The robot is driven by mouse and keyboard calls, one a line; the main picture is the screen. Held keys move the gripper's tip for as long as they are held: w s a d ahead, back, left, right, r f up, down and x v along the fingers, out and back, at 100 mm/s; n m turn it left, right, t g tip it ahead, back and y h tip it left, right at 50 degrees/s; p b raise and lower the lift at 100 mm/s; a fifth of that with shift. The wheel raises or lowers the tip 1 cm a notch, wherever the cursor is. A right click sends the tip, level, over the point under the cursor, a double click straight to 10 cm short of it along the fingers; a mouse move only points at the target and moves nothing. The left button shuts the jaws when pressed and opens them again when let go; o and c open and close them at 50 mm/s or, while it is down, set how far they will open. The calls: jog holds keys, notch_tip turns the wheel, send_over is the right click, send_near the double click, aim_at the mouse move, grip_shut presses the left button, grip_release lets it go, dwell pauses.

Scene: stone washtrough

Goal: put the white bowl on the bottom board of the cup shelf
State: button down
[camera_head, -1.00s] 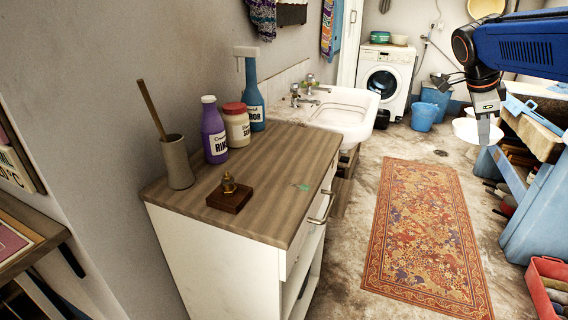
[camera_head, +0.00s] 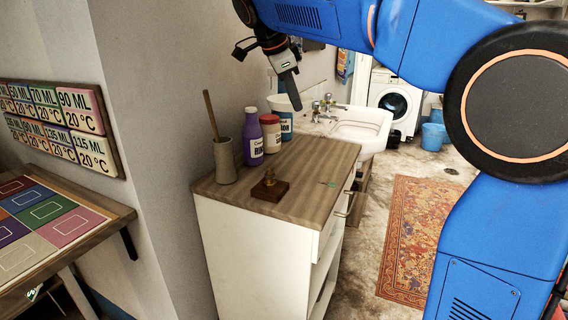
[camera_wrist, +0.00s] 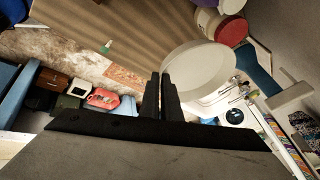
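The white bowl (camera_wrist: 200,75) is at my fingertips in the wrist view, tilted, with its rim at the closed fingers. My gripper (camera_wrist: 163,82) is shut on it. In the head view, my gripper (camera_head: 289,92) points down above the far end of the wooden counter. A pale part of the bowl (camera_head: 283,103) shows beside the fingertips, in front of the blue bottle; the gripper hides some of it. I cannot make out the cup shelf in either view.
A sink (camera_head: 360,125) stands behind. A table with coloured squares (camera_head: 115,212) is at left.

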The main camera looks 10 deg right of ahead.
notch_tip(320, 180, down, 18)
jog(key=shift+s+a+r, duration=0.1)
jog(key=shift+s+r, duration=0.05)
jog(key=shift+r, duration=0.1)
jog(key=c, duration=2.3)
grip_release()
